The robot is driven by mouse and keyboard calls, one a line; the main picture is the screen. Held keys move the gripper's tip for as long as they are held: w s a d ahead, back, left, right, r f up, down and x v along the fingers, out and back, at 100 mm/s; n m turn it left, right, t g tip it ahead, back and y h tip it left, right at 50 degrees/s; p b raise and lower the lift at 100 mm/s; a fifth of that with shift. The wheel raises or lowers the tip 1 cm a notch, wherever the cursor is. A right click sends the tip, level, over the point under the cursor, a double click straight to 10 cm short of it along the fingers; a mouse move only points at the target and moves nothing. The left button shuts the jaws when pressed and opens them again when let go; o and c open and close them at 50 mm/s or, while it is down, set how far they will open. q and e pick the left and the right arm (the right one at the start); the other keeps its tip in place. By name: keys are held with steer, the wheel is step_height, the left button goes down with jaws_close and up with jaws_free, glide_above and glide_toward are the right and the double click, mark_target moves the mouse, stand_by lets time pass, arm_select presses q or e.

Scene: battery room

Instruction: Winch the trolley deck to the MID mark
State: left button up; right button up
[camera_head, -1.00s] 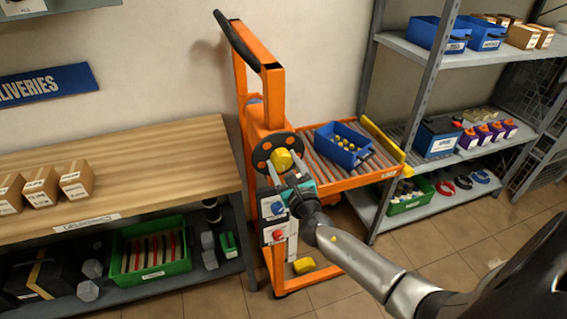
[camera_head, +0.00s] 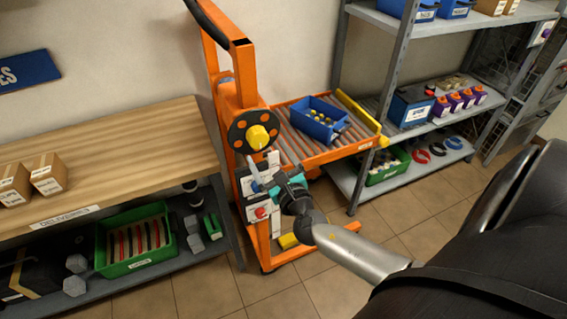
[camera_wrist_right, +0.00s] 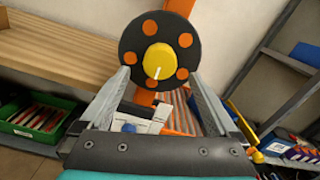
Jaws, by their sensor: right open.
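The orange trolley (camera_head: 220,85) stands against the wall. Its roller deck (camera_head: 345,155) sticks out to the right at about the middle shelf's height. The winch wheel (camera_head: 237,126) is a dark disc with orange spots and a yellow hub knob (camera_head: 258,138); the wheel also fills the upper middle of the wrist view (camera_wrist_right: 131,42). My right gripper (camera_head: 262,168) is open and empty, just below and in front of the wheel. In the wrist view its fingertips (camera_wrist_right: 158,76) lie either side of the yellow hub, apart from it. I cannot make out a MID mark. My left gripper is not in view.
A blue bin (camera_head: 316,126) sits on the deck. White panels with a blue and a red knob (camera_head: 262,213) are on the trolley below the wheel. A wooden bench (camera_head: 110,150) stands left, a grey shelf rack (camera_head: 397,60) right.

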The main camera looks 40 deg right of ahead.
steer(key=v, duration=0.9)
steer(key=shift+b, duration=0.35)
